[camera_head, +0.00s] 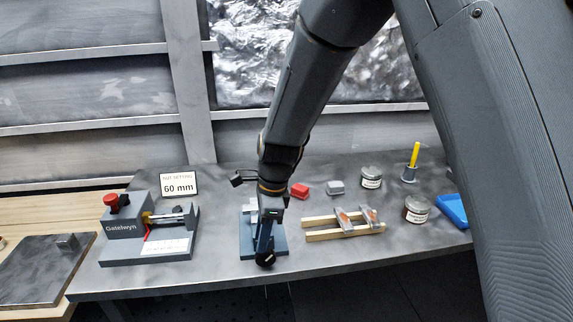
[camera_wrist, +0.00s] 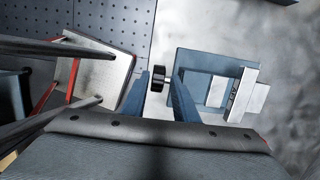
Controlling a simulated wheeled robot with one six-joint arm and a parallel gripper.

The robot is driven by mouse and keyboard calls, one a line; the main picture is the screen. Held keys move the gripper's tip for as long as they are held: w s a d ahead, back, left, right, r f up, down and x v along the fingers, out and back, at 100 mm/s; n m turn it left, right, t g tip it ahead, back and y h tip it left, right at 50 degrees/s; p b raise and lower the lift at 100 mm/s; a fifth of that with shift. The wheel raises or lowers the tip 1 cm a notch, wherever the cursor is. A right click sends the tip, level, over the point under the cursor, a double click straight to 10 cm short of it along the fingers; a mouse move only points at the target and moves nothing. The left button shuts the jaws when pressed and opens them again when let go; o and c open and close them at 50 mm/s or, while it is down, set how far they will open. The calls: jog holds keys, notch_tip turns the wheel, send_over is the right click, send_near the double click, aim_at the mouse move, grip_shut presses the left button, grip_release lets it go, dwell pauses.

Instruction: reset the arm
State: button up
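My gripper (camera_head: 265,240) points down over the blue fixture (camera_head: 247,228) at the middle of the grey bench in the head view, hiding much of it. In the wrist view my gripper (camera_wrist: 161,84) shows two blue fingers spread apart, with a gap between them. A black knob with a pale band (camera_wrist: 158,78) lies in line with that gap, near the fingertips. I cannot tell whether it touches a finger. The blue fixture with a pale block also shows in the wrist view (camera_wrist: 188,62), right of the fingers.
A blue-grey device with a red knob (camera_head: 122,228) and a "60 mm" sign (camera_head: 178,183) stand left.

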jog(key=s+d+f+n+b, duration=0.1)
jog(key=s+d+n+b, duration=0.2)
jog(key=d, duration=0.7)
jog(key=s+d+f+n+t+h+b, duration=0.1)
jog(key=s+d+n+b, duration=0.1)
jog(key=d+n, duration=0.5)
jog(key=s+d+f+n+h+b, duration=0.1)
jog(key=s+d+n+b, duration=0.2)
jog(key=d, duration=1)
jog(key=shift+s+n+t+b, duration=0.4)
jog(key=shift+s+n, duration=0.1)
jog(key=shift+n, duration=0.6)
